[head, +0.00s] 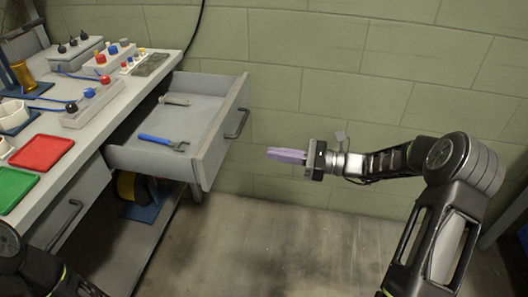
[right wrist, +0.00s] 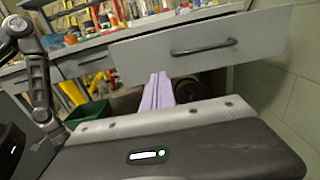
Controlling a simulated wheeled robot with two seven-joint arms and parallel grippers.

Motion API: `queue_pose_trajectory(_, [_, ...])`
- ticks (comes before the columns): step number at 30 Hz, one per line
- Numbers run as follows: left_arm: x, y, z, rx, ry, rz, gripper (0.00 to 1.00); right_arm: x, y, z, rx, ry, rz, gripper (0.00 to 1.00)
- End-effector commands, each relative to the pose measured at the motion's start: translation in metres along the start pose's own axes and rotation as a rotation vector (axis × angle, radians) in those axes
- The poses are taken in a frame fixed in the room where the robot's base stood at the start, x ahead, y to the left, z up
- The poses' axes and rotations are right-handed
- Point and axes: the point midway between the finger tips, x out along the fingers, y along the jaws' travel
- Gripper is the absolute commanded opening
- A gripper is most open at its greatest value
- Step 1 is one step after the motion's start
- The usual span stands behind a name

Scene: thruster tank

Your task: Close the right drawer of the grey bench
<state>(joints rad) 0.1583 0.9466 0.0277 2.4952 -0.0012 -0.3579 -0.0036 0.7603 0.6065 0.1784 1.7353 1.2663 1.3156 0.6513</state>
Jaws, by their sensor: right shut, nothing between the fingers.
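The right drawer (head: 222,140) of the grey bench (head: 122,98) is pulled well out. Its front panel and dark handle (head: 237,124) face right. A blue-handled wrench (head: 162,141) and a smaller grey tool (head: 175,100) lie inside. My right gripper (head: 272,154) is shut and empty, its purple fingers pointing left at the drawer front, a short gap away. In the right wrist view the fingers (right wrist: 160,82) show below the drawer front (right wrist: 255,35) and its handle (right wrist: 203,48). My left gripper is out of view; only part of that arm shows.
On the bench top are a red tray (head: 41,152), a green tray (head: 14,188) and several blocks with knobs and cables. A closed drawer (head: 66,215) is nearer. A green block wall (head: 320,65) stands behind. The floor (head: 270,245) right of the bench is clear.

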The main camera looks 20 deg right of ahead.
Motion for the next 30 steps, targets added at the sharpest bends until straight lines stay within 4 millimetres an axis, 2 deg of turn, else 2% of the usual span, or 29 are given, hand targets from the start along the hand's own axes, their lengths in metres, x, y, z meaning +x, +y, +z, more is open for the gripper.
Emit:
queue_pose_trajectory(18, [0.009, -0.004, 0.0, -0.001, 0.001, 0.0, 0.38, 0.11, 0.002, -0.001, 0.0, 0.0, 0.004, 0.0])
queue_pose_trajectory(24, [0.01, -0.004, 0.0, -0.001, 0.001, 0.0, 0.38, 0.127, 0.001, -0.001, 0.001, 0.0, 0.002, 0.0])
queue_pose_trajectory(30, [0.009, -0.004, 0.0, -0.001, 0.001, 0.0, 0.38, 0.13, 0.001, -0.001, 0.0, 0.001, 0.001, 0.0])
